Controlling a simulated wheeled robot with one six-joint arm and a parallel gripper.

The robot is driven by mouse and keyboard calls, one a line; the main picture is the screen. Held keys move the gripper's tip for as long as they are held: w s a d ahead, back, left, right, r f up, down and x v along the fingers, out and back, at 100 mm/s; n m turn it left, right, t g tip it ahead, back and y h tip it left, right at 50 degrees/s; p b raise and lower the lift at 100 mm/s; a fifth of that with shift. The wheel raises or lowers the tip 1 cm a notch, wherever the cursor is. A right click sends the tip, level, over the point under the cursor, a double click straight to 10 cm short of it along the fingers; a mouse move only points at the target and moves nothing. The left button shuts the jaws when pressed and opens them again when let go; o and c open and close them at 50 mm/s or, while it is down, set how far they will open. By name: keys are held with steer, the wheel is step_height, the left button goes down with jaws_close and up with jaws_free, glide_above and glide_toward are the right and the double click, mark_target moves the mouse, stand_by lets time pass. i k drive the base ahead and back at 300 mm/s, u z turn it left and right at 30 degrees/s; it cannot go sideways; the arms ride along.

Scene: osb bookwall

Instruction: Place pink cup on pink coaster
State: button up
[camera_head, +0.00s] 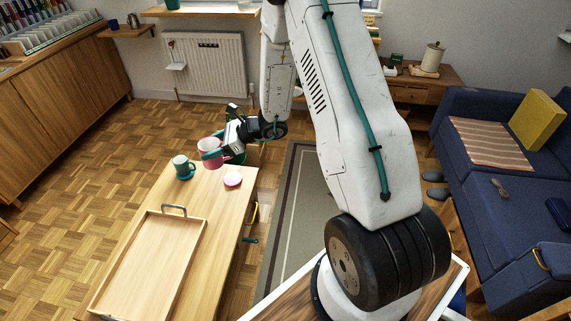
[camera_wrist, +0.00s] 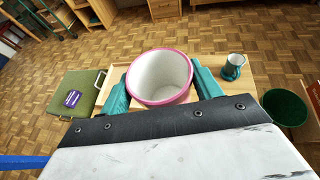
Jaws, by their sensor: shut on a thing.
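The pink cup (camera_head: 209,147), white inside, is held by my gripper (camera_head: 214,153) above the far end of the wooden table, apart from its top. In the wrist view the cup (camera_wrist: 160,76) appears mouth towards the camera between the two teal fingers of my gripper (camera_wrist: 162,86), which are shut on its sides.
A teal mug (camera_head: 182,165) stands left of the coaster and also shows in the wrist view (camera_wrist: 234,64). A wooden tray (camera_head: 200,240) with a metal handle fills the table's near part. A dark green bin (camera_wrist: 285,106) stands off the table. A blue sofa (camera_head: 480,160) is at the right.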

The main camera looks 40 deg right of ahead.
mark_target(236, 180)
steer(key=z, duration=1.65)
steer(key=i, duration=1.15)
steer(key=u, duration=3.05)
steer(key=i, duration=0.2)
steer(key=z, duration=0.15)
